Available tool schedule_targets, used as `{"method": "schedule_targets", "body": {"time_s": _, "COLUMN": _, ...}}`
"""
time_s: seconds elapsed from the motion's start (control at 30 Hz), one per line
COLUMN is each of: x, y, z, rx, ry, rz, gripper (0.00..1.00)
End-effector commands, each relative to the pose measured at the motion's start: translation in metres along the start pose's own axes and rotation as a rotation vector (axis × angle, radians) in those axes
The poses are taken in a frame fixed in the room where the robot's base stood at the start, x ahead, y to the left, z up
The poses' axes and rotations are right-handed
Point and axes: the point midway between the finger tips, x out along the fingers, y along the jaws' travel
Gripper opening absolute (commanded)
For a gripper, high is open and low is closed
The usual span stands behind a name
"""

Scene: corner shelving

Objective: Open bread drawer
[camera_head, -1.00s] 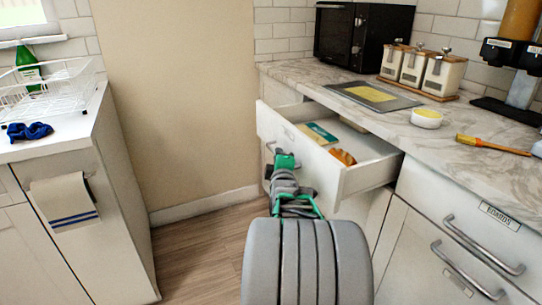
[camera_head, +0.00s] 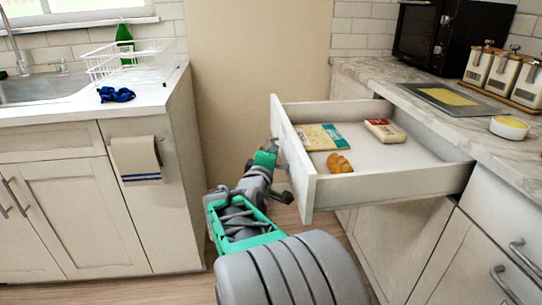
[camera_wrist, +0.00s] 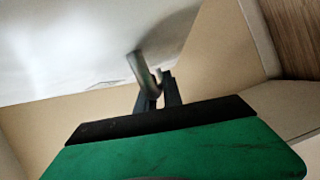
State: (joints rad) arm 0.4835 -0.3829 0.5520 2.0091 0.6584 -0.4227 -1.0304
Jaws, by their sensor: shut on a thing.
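The white drawer (camera_head: 400,182) stands pulled far out from the cabinet below the counter. Inside lie a yellow and teal packet (camera_head: 318,138), a pale packet with a red patch (camera_head: 385,130) and an orange-brown croissant-like piece (camera_head: 340,163). My gripper (camera_head: 272,146) is at the outer face of the drawer front, mostly edge-on in the head view. In the wrist view, the dark fingers (camera_wrist: 160,92) are shut on the metal drawer handle (camera_wrist: 139,68). Part of the handle is hidden by the fingers.
A marble counter (camera_head: 445,112) on the right bears a microwave, canisters, a tray and a small bowl (camera_head: 509,127). On the left, a sink counter holds a dish rack (camera_head: 125,62) and a blue cloth (camera_head: 116,94). A towel (camera_head: 136,158) hangs below. Floor shows between the cabinets.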

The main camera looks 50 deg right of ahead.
Motion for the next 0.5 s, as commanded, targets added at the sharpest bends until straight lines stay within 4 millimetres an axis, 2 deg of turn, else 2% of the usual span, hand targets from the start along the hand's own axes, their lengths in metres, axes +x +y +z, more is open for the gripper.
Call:
{"method": "schedule_targets", "body": {"time_s": 0.37, "x": -0.0001, "y": 0.0004, "z": -0.0016, "rx": 0.0, "ry": 0.0, "rz": 0.001, "gripper": 0.0}}
{"method": "schedule_targets", "body": {"time_s": 0.4, "x": -0.0001, "y": 0.0004, "z": -0.0018, "rx": 0.0, "ry": 0.001, "rz": 0.001, "gripper": 0.13}}
{"method": "schedule_targets", "body": {"time_s": 0.5, "x": -0.0001, "y": 0.0003, "z": -0.0017, "rx": 0.0, "ry": 0.001, "rz": 0.001, "gripper": 0.21}}
